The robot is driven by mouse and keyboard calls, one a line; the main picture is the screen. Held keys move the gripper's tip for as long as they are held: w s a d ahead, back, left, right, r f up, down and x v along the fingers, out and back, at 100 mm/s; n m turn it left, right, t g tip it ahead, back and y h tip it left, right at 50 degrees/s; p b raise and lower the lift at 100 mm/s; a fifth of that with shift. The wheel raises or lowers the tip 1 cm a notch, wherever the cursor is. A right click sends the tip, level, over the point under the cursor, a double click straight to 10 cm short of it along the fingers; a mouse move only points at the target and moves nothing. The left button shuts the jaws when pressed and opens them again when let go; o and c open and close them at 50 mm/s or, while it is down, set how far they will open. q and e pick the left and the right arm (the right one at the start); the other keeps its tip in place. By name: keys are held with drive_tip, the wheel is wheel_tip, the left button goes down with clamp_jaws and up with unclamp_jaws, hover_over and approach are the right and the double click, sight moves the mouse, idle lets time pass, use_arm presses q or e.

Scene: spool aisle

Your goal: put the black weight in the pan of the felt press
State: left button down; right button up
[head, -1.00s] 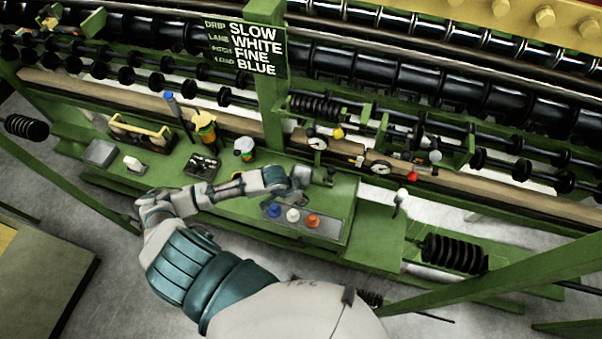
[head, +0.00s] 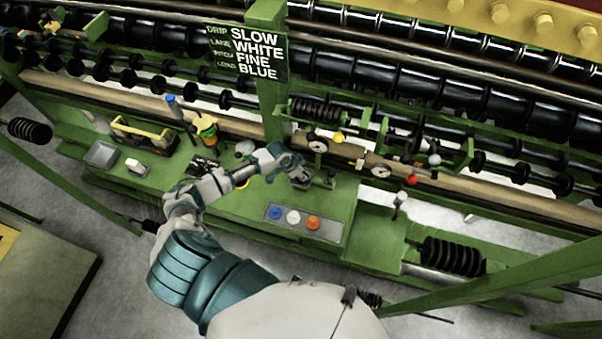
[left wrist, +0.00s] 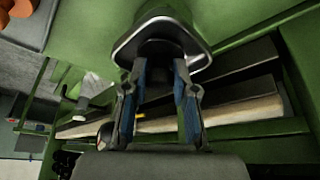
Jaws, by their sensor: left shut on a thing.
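My left gripper (head: 298,175) is over the green bench right of its middle, shut on a dark piece that looks like the black weight. My right gripper is not in view.
Blue, white and orange buttons (head: 293,217) sit on a grey panel just in front of the gripper. A small dark post (head: 331,180) stands close to its right. Gauges (head: 318,144) and a rail lie behind.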

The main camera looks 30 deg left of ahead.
use_arm(q)
drive_tip(key=shift+a, duration=0.1)
drive_tip(key=c, duration=1.1)
unclamp_jaws()
drive_tip(key=shift+f, duration=0.1)
drive_tip(key=shift+o, duration=0.9)
drive_tip(key=shift+a, duration=0.2)
drive_tip(key=shift+d+r, duration=0.1)
drive_tip(key=shift+r, duration=0.1)
drive_tip(key=v, duration=1.1)
drive_tip(key=shift+s+r, duration=0.15)
drive_tip(key=shift+r, duration=0.2)
